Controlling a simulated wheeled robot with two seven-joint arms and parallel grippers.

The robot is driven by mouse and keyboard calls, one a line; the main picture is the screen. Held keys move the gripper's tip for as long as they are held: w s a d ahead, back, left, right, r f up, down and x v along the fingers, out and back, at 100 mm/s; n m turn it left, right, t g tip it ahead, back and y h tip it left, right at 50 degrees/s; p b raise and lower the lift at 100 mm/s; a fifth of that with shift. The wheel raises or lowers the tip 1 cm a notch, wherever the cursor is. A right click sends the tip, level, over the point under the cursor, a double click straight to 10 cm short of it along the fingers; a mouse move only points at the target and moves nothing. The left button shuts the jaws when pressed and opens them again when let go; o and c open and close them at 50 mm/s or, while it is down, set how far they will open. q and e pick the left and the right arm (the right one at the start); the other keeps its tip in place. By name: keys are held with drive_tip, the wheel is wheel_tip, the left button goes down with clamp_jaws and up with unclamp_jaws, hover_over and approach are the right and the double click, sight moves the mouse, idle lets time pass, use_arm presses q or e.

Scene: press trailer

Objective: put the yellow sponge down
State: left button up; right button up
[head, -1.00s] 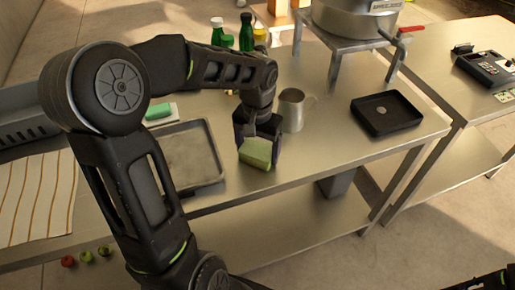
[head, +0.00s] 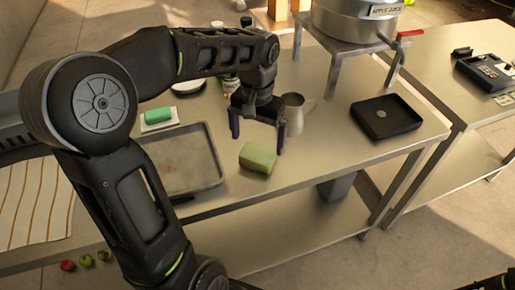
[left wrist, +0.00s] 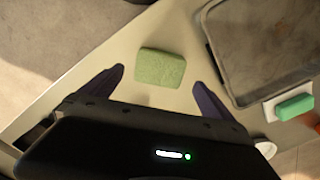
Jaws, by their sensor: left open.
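The yellow sponge (head: 258,158), which looks yellow-green, lies on the steel table (head: 310,170) near its front edge, to the right of the grey tray. It also shows in the left wrist view (left wrist: 160,68), lying flat beyond my fingertips. My left gripper (head: 258,142) is open and empty above and behind the sponge, with a clear gap to it. In the left wrist view my left gripper (left wrist: 158,80) has its fingers spread to either side of the sponge.
A metal pitcher (head: 294,113) stands just right of my left gripper. A grey tray (head: 212,182) lies left of the sponge, with a green block (head: 158,115) on a white dish behind it. A black tray (head: 400,130) is at right. The table between pitcher and black tray is clear.

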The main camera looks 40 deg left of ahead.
sight(258, 153)
use_arm(q)
wheel_tip(258, 153, up, 6)
idle(1.0)
